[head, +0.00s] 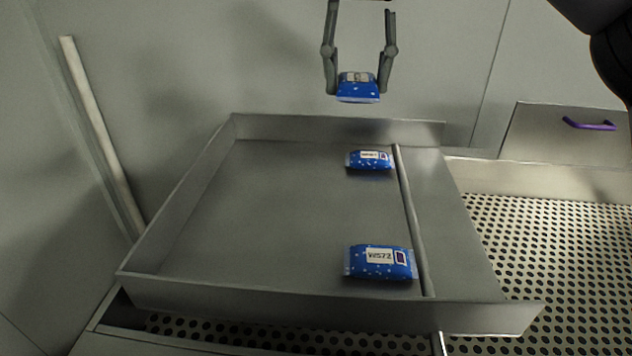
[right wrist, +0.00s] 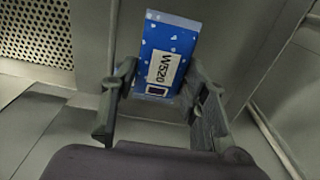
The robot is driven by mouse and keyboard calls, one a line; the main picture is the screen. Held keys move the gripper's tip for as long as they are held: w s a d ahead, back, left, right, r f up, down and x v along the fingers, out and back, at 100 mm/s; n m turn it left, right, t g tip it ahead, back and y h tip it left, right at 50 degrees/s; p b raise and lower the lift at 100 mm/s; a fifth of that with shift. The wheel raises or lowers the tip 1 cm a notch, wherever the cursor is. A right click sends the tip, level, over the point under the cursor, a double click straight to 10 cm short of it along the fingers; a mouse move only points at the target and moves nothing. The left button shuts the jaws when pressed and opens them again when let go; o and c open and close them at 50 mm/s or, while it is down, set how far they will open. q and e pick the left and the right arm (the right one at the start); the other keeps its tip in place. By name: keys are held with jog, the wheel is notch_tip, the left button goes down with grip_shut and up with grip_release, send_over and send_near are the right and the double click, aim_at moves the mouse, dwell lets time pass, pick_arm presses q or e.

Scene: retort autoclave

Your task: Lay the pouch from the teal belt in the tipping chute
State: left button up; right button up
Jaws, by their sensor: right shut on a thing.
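My right gripper (head: 357,88) hangs at the top of the head view, shut on a blue pouch (head: 358,93). The held pouch also shows in the right wrist view (right wrist: 168,52), with a white label reading W520. The tipping chute (head: 270,200) is a shallow grey metal tray with raised walls. In the head view, the held pouch appears above the chute's far wall, apart from it. Two blue pouches lie in the chute against its right-hand lip: one far (head: 369,160) and one near (head: 380,263), labelled W572. The teal belt and my left gripper are not in view.
A perforated metal surface (head: 550,240) lies right of and below the chute. A panel with a purple handle (head: 589,125) is at the upper right. A pale upright bar (head: 95,130) stands at the left. The chute's left and middle floor is bare.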

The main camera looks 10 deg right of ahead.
notch_tip(320, 180, down, 6)
jog(key=s+b, duration=0.2)
jog(key=p, duration=0.2)
send_over(349, 213)
notch_tip(349, 213, down, 9)
jog(key=shift+d+r, duration=0.1)
jog(key=shift+r, duration=0.1)
jog(key=shift+f, duration=0.3)
notch_tip(349, 213, down, 4)
jog(key=shift+r+p, duration=0.25)
jog(key=shift+p, duration=0.45)
jog(key=shift+w+f, duration=0.1)
jog(key=shift+f, duration=0.3)
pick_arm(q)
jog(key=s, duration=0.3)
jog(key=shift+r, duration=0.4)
